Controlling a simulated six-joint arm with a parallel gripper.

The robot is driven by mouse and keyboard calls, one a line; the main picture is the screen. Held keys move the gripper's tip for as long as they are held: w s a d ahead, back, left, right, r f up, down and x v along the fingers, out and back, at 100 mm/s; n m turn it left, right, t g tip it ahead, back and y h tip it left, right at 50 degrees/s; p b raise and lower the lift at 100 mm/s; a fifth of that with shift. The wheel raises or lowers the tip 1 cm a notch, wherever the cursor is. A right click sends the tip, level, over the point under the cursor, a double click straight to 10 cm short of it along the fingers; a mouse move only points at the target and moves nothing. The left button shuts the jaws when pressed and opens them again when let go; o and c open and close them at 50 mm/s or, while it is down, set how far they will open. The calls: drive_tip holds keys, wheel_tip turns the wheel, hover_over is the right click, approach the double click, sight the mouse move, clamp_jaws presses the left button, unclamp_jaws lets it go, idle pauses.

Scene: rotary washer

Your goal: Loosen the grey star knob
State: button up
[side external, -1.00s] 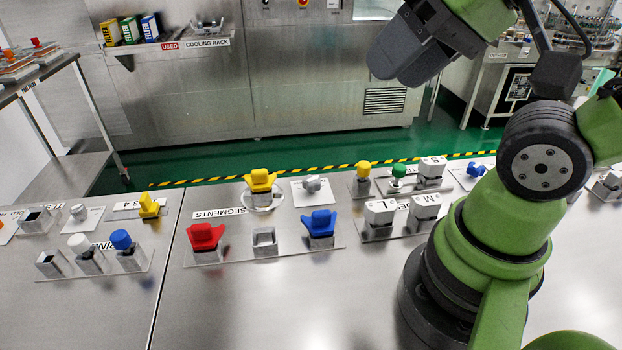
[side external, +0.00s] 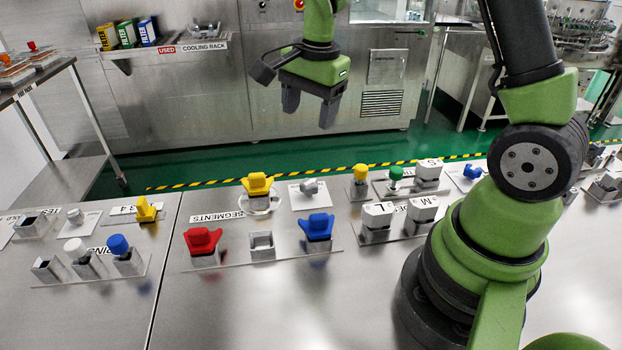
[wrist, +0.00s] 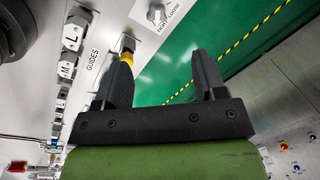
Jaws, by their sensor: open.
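A grey star knob (side external: 309,187) sits on a white plate in the middle of the bench in the side view. It also shows at the top of the wrist view (wrist: 157,13), on a plate lettered TIGHT and LOOSE. Another small grey knob (side external: 75,216) sits on a white plate at the left; I cannot tell its shape well. My gripper (side external: 309,114) is open and empty, high above the bench with its fingers pointing down. In the wrist view its two fingers (wrist: 164,62) stand apart, and the knob lies beyond them, untouched.
A yellow-topped post (side external: 360,174) and a green knob (side external: 396,174) stand right of the plate. White guide blocks (side external: 378,214) are further right. A yellow segment (side external: 257,184) stands left, with red (side external: 203,239) and blue (side external: 319,226) ones in front. The bench front is clear.

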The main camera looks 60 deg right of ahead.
sight(311, 181)
drive_tip(key=f+m, duration=0.1)
drive_tip(key=f, duration=0.4)
drive_tip(key=w+d+f+m+g, duration=0.1)
drive_tip(key=f, duration=0.5)
drive_tip(key=d+f+m, duration=0.1)
drive_tip(key=f, duration=0.5)
drive_tip(key=shift+w+d+f+g, duration=0.15)
drive_tip(key=shift+w+d+g, duration=0.1)
drive_tip(key=shift+g, duration=0.05)
drive_tip(key=c, duration=0.9)
